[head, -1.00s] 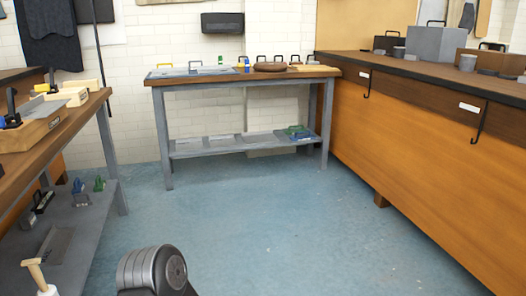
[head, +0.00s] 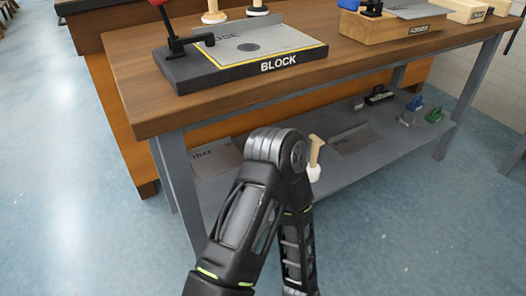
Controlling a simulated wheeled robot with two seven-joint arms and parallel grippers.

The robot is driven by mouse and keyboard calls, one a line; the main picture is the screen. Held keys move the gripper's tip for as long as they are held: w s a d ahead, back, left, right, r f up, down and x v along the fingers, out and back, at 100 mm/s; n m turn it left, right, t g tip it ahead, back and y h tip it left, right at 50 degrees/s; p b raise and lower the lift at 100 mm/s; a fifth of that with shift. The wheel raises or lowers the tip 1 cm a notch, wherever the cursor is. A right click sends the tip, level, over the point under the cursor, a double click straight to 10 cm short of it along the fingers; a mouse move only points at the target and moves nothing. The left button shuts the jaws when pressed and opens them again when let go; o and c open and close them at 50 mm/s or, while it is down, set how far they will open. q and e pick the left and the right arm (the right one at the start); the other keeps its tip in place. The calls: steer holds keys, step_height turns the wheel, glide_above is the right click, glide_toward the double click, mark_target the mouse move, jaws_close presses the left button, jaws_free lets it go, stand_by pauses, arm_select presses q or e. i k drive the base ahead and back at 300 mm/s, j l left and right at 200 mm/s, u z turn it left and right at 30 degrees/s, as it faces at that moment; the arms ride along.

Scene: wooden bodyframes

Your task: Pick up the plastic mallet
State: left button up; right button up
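A mallet with a light wooden handle and a white head (head: 315,158) is on the grey lower shelf (head: 375,170) of the wooden-topped bench. Its handle points up and its head is down near the shelf's front edge. One of my dark arms rises from the bottom of the head view, and its rounded joint is just left of the mallet in the picture. The arm may hide part of the shelf behind it. Neither gripper shows. Two similar wooden-handled items, one with a white base (head: 213,17) and one with a dark base (head: 257,11), stand at the back of the benchtop.
A black block marked BLOCK (head: 240,60) with a clamp sits on the benchtop (head: 330,50). A wooden box (head: 395,27) is to its right. Grey plates and blue and green clamps (head: 422,110) lie on the shelf.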

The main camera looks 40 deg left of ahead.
mark_target(314, 170)
steer(key=i+l+u, duration=0.15)
steer(key=i+u, duration=0.15)
steer(key=u, duration=0.15)
steer(key=i+l+u, duration=0.25)
steer(key=u, duration=0.15)
steer(key=i+l+u, duration=0.2)
steer(key=l+u, duration=0.25)
steer(key=i+l+u, duration=0.15)
steer(key=l+u, duration=0.3)
steer(key=i+l+u, duration=0.1)
steer(key=l+u, duration=0.1)
steer(key=l, duration=0.25)
steer(key=i, duration=0.05)
